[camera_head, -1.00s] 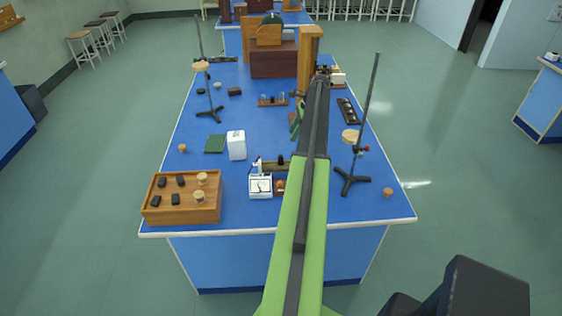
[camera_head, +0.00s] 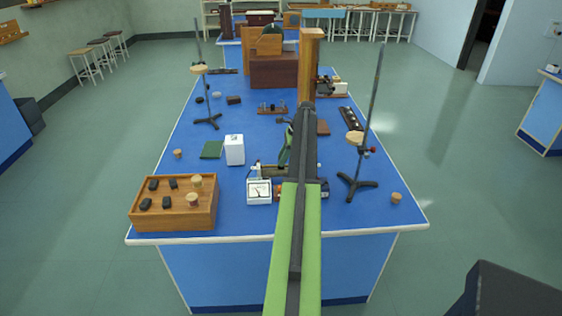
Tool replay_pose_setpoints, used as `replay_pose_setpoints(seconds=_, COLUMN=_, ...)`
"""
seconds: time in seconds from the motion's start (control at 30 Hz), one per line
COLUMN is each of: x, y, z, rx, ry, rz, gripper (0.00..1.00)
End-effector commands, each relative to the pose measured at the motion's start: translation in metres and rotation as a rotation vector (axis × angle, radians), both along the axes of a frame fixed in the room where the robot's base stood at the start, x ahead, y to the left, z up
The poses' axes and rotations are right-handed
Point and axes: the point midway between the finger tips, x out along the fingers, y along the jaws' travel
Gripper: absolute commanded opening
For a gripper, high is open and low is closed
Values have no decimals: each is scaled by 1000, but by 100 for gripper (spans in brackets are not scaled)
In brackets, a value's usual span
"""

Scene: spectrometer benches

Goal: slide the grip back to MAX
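A small bench device with a dark horizontal body (camera_head: 268,170), perhaps the slider with the grip, stands just behind a white meter (camera_head: 259,191) near the front middle of the blue bench. My arm covers its right part. I cannot make out the grip or a MAX mark at this size. My gripper (camera_head: 286,149) shows only as a green and dark shape at the left of my arm, just behind and above the device. Its fingertips are mostly hidden by the arm, so I cannot tell whether it is open or touches anything.
A wooden box (camera_head: 153,215) with dark and cork pieces stands front left. A white block (camera_head: 234,150) stands left of my gripper. Tripod stands rise at right (camera_head: 357,184) and back left (camera_head: 209,121). A tall wooden post (camera_head: 311,60) stands behind. The left-middle bench top is partly clear.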

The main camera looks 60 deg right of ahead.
Motion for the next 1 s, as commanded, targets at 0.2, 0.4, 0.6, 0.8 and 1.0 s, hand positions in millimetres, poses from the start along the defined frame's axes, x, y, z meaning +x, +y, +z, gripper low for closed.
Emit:
replay_pose_setpoints(seconds=0.2, x=-1, y=0, z=0, rx=0, ry=0, rz=0, gripper=4)
replay_pose_setpoints(seconds=0.4, x=-1, y=0, z=0, rx=1, ry=1, rz=-1, gripper=0)
replay_pose_setpoints(seconds=0.6, x=-1, y=0, z=0, rx=1, ry=2, rz=0, gripper=0)
replay_pose_setpoints(seconds=0.8, x=-2, y=0, z=0, rx=2, ry=3, rz=0, gripper=0)
replay_pose_setpoints(seconds=1.0, x=-2, y=0, z=-1, rx=3, ry=3, rz=1, gripper=0)
